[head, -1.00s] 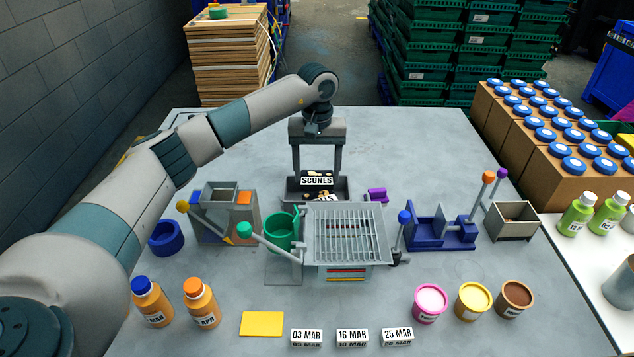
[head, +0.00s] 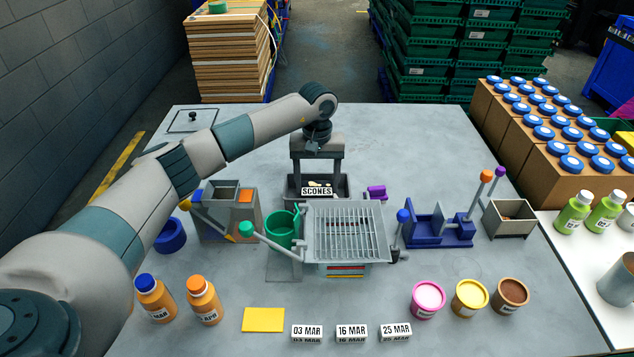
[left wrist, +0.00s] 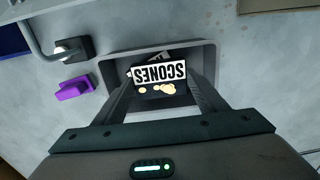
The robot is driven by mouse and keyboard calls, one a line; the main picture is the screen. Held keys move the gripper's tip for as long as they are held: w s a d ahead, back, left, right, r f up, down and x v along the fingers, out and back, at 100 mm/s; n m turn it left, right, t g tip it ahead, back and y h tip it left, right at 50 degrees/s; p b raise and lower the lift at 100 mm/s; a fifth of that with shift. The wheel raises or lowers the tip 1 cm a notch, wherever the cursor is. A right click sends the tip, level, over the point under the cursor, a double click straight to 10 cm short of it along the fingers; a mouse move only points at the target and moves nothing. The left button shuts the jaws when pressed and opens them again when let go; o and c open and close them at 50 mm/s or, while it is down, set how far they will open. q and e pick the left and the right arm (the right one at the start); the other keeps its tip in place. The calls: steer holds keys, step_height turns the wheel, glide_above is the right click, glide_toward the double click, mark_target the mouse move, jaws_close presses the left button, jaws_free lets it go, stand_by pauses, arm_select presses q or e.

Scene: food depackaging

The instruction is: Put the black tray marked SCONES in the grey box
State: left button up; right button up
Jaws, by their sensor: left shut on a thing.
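The black tray marked SCONES (head: 317,187) is between the fingers of my left gripper (head: 317,180), low inside the grey box (head: 345,188) behind the slatted rack. In the left wrist view the tray (left wrist: 160,88) carries a white SCONES label and several pale round pieces. The box's rim (left wrist: 112,72) surrounds it there, and my left gripper (left wrist: 160,85) is shut on the tray. Whether the tray touches the box floor cannot be told. My right gripper is out of view.
The slatted rack (head: 347,232) stands in front of the box, with a green cup (head: 281,230) to its left. A purple block (head: 377,192) lies just right of the box. A blue fixture (head: 440,232) is farther right. The table behind the box is clear.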

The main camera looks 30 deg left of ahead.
mark_target(317, 187)
arm_select(q)
steer(key=shift+f+b, duration=0.4)
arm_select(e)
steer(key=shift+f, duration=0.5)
arm_select(q)
steer(key=o, duration=1.1)
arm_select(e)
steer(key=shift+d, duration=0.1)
arm_select(q)
steer(key=shift+r, duration=0.15)
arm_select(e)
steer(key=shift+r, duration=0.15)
arm_select(q)
steer(key=shift+r+p, duration=0.6)
steer(key=shift+p, duration=0.3)
step_height(317, 187, up, 12)
steer(key=b, duration=0.5)
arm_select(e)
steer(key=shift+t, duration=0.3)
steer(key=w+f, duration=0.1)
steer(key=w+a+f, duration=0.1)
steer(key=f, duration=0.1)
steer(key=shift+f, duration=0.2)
arm_select(q)
steer(key=shift+f, duration=0.15)
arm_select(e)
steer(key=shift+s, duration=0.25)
